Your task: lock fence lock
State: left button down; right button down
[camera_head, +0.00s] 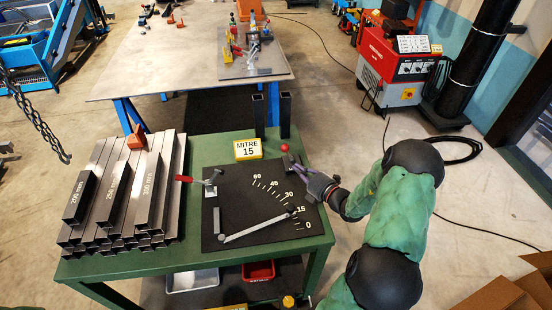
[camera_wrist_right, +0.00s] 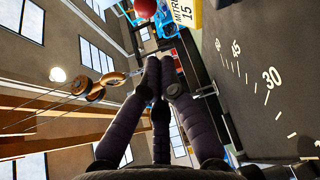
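The fence (camera_head: 255,227) is a grey bar on the dark mitre plate (camera_head: 235,190). Its right end lies by the 15 mark. A lever with a red ball knob (camera_head: 284,148) stands at the plate's back right corner; the knob also shows at the top of the right wrist view (camera_wrist_right: 145,8). Which part is the fence lock I cannot tell for sure. My right gripper (camera_head: 297,168) is just in front of the lever, its fingers drawn together (camera_wrist_right: 160,68), with nothing visible between them. The knob is beyond the fingertips; contact is unclear. My left gripper is out of view.
A yellow MITRE 15 sign (camera_head: 248,149) stands behind the plate. A red-handled clamp (camera_head: 210,183) is at the plate's left edge. Steel tubes (camera_head: 125,190) are stacked on the green bench's left. A red bin (camera_head: 258,271) sits on the lower shelf.

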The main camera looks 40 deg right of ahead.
aim_at(288, 153)
jog(key=shift+w+f, duration=0.15)
dwell(0.3)
jog(key=w+b, duration=0.1)
jog(key=w, duration=0.2)
jog(key=w+b, duration=0.1)
jog(key=w, duration=0.2)
jog(key=w+f+b, duration=0.1)
jog(key=w, duration=0.3)
jog(key=shift+a, duration=0.1)
jog(key=shift+s, duration=0.1)
jog(key=shift+d+r+m, duration=0.15)
jog(key=shift+d+m, duration=0.05)
jog(key=shift+m, duration=0.1)
